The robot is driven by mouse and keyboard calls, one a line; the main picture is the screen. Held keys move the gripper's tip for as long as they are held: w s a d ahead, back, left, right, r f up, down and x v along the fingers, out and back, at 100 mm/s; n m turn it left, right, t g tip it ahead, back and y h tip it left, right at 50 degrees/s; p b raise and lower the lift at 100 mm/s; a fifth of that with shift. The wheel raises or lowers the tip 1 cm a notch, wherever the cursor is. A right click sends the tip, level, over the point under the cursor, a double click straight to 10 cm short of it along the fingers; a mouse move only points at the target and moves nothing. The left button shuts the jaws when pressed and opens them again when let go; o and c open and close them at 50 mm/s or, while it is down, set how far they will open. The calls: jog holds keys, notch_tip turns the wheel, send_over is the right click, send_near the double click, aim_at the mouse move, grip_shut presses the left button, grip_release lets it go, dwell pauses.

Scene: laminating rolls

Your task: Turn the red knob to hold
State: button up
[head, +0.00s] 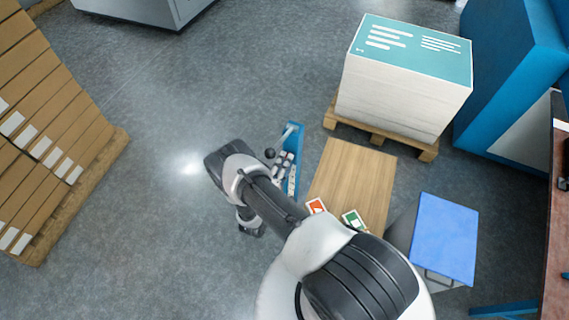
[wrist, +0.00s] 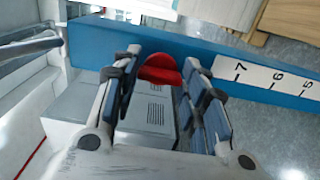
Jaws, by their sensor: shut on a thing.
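The red knob (wrist: 160,70) shows in the wrist view, at the far end between the fingers of my gripper (wrist: 163,88). The fingers stand on either side of it and are shut on it. Its lower part and its pointer, if any, are hard to make out. The knob sits by a blue panel (wrist: 90,42) with a white strip of numbers (wrist: 268,77) to the right. In the head view my arm reaches down to the blue-edged machine (head: 293,140), and the knob is hidden there.
A wooden table (head: 352,175) holds a red card (head: 316,206) and a green card (head: 353,220). A pallet with a tall paper stack (head: 400,95) stands behind. A blue-topped cart (head: 444,238) is at the right, stacked boxes (head: 45,130) at the left. Floor is clear left of my arm.

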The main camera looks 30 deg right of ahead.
jog(key=o, duration=1.1)
jog(key=shift+c, duration=0.2)
jog(key=v, duration=1.2)
jog(key=shift+s, duration=0.1)
